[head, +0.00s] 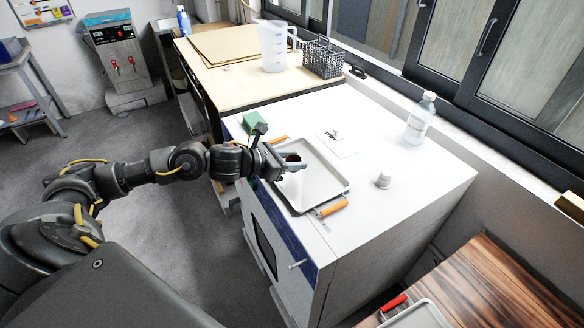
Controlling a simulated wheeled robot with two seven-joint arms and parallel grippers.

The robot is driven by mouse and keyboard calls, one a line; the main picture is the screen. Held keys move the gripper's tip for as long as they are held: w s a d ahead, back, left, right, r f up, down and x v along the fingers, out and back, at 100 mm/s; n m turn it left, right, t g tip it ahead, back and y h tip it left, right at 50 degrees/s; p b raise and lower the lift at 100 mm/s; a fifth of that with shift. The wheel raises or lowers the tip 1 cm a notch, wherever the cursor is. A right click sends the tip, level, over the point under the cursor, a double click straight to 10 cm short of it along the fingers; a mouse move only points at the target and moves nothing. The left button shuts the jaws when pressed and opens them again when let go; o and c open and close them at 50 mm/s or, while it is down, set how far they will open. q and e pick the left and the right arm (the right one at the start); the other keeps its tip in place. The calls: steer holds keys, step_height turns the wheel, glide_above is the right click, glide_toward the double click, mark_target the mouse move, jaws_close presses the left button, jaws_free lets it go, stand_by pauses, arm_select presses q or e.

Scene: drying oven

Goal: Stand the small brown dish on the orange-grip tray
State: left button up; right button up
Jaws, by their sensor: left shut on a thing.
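The orange-grip tray (327,185) is a pale shallow tray on the white top of the oven cabinet. One orange grip (331,208) shows at its near right end, another (279,140) at its far left end. My left gripper (293,163) reaches in from the left over the tray's left part. It is shut on the small brown dish (293,157), which is mostly hidden by the fingers. I cannot tell whether the dish touches the tray. My right gripper is out of view.
A clear bottle with a white cap (420,118), a small grey-white object (383,180) and a white sheet (338,143) are on the cabinet top. A green box (252,121) is at its left edge. A red-grip tray (420,315) lies on the dark wooden table.

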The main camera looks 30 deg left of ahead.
mark_target(292, 177)
arm_select(q)
steer(key=shift+w+f, duration=0.1)
steer(key=shift+f, duration=0.05)
step_height(292, 177, down, 3)
steer(key=shift+w+a+p, duration=0.1)
steer(key=shift+a+p, duration=0.05)
steer(key=shift+p, duration=0.65)
steer(key=shift+f, duration=0.15)
steer(key=shift+f+b, duration=0.2)
steer(key=shift+b, duration=0.1)
steer(key=o, duration=1)
steer(key=shift+c, duration=0.2)
steer(key=shift+r, duration=0.1)
